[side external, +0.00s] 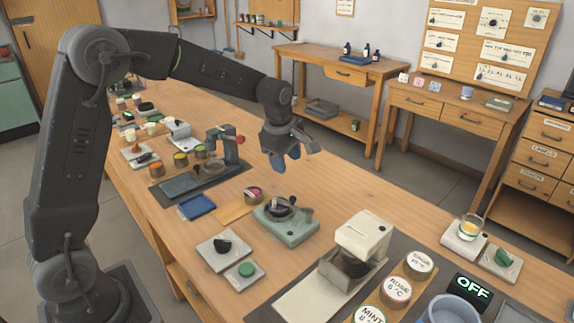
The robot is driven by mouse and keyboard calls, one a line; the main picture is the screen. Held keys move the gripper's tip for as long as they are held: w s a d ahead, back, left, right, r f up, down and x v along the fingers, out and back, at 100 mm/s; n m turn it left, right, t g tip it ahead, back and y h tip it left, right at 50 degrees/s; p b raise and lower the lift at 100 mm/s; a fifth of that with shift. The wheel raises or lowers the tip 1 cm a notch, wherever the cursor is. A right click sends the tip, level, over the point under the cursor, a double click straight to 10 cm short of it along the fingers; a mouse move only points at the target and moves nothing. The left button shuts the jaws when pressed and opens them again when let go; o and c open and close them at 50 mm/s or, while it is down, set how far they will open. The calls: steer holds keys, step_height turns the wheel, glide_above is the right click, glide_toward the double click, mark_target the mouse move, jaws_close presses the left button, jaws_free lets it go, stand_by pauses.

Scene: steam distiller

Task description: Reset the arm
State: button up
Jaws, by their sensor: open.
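My gripper (290,158) hangs in the air above the long wooden workbench (335,185), at the end of my raised, bent arm. Its fingers point down and are open, with nothing between them. It is beyond the green device with a dark round top (284,220) and to the right of the dark press-like stand with a red knob (228,148). It touches nothing that I can see.
A cream machine (362,240) stands nearer the front. Labelled round lids (397,290), a dark "OFF" display (473,287) and a blue-grey pot (455,308) are at front right. A glass of yellow liquid (470,227) stands at right. Bench around my gripper is clear.

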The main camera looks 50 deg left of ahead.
steer(key=s+d+r+m+t, duration=0.1)
steer(key=s+d+r+m, duration=0.1)
steer(key=s+r+m, duration=0.4)
steer(key=s+d+r+m+t, duration=0.1)
steer(key=s+d+m, duration=0.1)
steer(key=s+m, duration=0.5)
steer(key=s+d+r+m+t, duration=0.1)
steer(key=s+m, duration=0.5)
steer(key=s, duration=0.8)
steer(key=shift+s+d+m, duration=0.35)
steer(key=shift+d+m, duration=0.05)
steer(key=shift+d, duration=0.05)
steer(key=shift+r, duration=0.1)
